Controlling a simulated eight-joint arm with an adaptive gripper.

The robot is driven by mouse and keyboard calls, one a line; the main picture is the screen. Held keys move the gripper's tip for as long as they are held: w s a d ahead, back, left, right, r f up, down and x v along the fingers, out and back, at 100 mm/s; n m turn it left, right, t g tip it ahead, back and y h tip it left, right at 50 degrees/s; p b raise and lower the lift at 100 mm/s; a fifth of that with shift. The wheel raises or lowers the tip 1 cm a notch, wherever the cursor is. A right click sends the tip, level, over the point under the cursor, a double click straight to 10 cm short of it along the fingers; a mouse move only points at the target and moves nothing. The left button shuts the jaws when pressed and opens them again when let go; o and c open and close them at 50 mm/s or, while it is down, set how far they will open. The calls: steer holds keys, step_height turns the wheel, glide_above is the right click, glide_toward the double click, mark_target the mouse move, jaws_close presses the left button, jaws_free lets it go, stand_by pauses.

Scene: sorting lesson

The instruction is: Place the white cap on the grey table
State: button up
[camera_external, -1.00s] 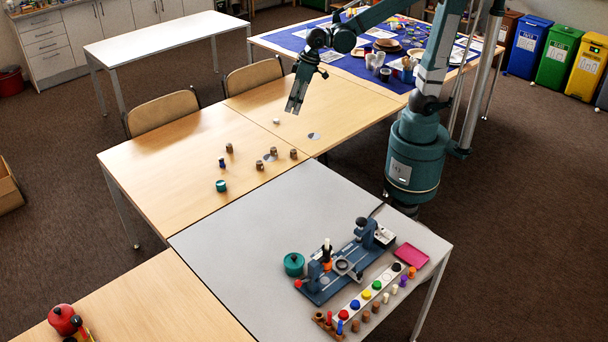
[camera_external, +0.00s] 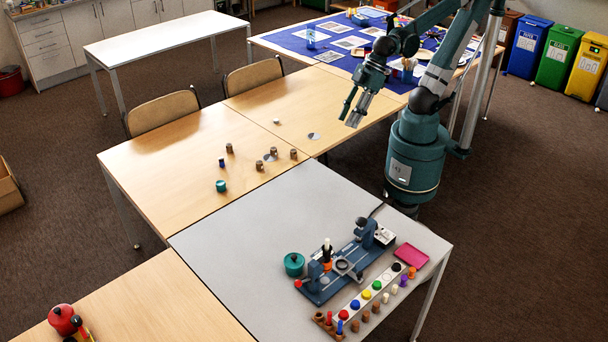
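A small white piece (camera_external: 276,121), which looks like the white cap, lies on the wooden table (camera_external: 165,150) near its far right part. The grey table (camera_external: 235,235) stands nearer the camera, against the wooden tables. My gripper (camera_external: 348,120) hangs in the air to the right of the white piece, near the wooden table's right edge. It points down and left with its fingers apart, and nothing shows between them. It is well clear of the white piece.
Several brown pieces (camera_external: 259,165), a blue piece (camera_external: 222,163) and a teal pot (camera_external: 221,186) stand on the wooden table. The grey table bears a blue device (camera_external: 325,284), a teal jar (camera_external: 294,264), coloured caps and a pink tray (camera_external: 411,255). Its left part is bare.

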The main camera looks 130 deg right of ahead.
steer(key=s+a+f+n+t+y, duration=0.1)
steer(key=s+a+n, duration=0.1)
steer(key=a, duration=0.4)
steer(key=shift+s+a+n, duration=0.3)
steer(key=shift+s+a, duration=0.1)
steer(key=shift+s, duration=0.5)
steer(key=shift+o, duration=0.5)
steer(key=shift+d, duration=0.1)
